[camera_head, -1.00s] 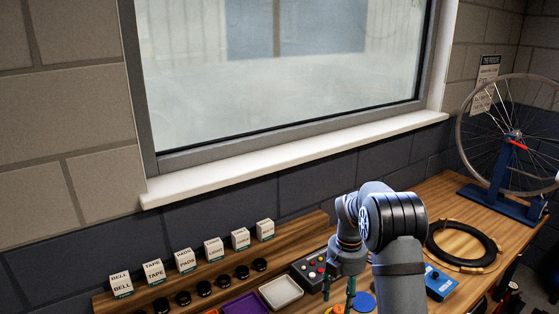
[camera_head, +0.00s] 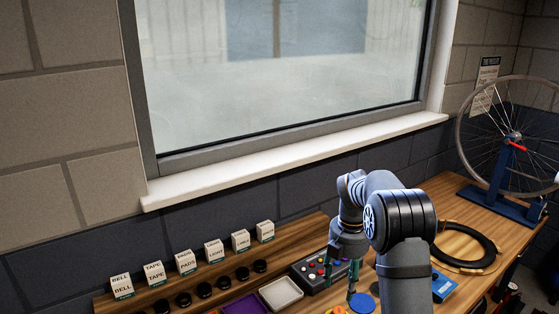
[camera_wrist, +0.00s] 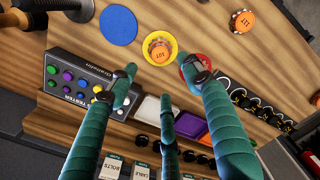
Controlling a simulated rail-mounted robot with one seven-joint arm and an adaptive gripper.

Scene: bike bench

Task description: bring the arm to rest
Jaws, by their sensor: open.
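My gripper (camera_head: 352,278) hangs fingers-down over the bench at the lower middle of the head view. In the wrist view its teal fingers (camera_wrist: 160,85) are spread apart with nothing between them, so it is open and empty. Below the fingers lies an orange disc marked 101 on a yellow round base (camera_wrist: 160,48). The fingers appear apart from it. My arm covers part of the bench in the head view.
A button box (camera_head: 318,272), a white tray (camera_head: 280,292), a blue disc (camera_wrist: 118,25) and labelled cards (camera_head: 185,262) on a shelf surround the gripper. The space before the window is clear.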

